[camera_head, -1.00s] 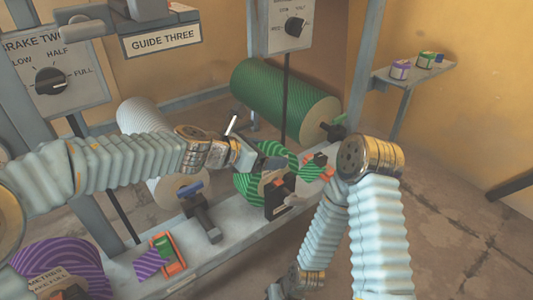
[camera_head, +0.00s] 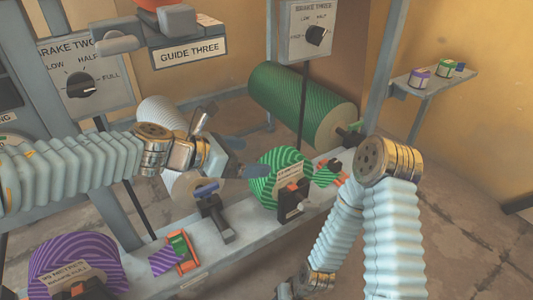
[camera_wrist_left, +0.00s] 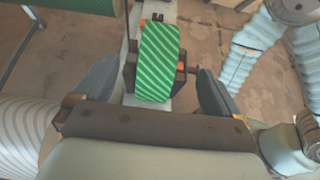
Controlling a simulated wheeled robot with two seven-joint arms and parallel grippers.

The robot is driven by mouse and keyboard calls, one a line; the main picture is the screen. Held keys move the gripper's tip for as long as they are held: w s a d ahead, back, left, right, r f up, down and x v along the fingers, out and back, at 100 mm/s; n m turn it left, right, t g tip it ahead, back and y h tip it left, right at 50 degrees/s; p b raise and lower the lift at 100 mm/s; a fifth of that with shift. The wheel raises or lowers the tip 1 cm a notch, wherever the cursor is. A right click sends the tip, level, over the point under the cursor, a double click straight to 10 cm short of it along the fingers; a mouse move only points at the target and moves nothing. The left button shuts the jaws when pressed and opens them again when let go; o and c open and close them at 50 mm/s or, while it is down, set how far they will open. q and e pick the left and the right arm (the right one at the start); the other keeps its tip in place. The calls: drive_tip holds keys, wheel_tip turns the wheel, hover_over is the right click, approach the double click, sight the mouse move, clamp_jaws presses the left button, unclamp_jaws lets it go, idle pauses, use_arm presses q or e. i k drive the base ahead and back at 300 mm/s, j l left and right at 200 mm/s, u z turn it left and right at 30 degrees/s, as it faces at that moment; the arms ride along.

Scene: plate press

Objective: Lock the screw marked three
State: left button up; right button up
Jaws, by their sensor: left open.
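No screw with a readable three can be picked out; small markings are too blurred. A green striped reel (camera_head: 278,172) with a pale label sits on the grey rail, behind a black bracket (camera_head: 292,200) with an orange part. My left gripper (camera_head: 238,145) is open and empty, just left of and above this reel.
A GUIDE THREE sign (camera_head: 188,52) and BRAKE THREE dial (camera_head: 316,36) are above. A large green roll (camera_head: 300,105) lies behind. A purple reel (camera_head: 75,262) and a small orange-green block (camera_head: 182,250) are front left. A shelf (camera_head: 425,80) holds small rolls.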

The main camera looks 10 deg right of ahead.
sight(305, 204)
drive_tip(key=k, duration=1)
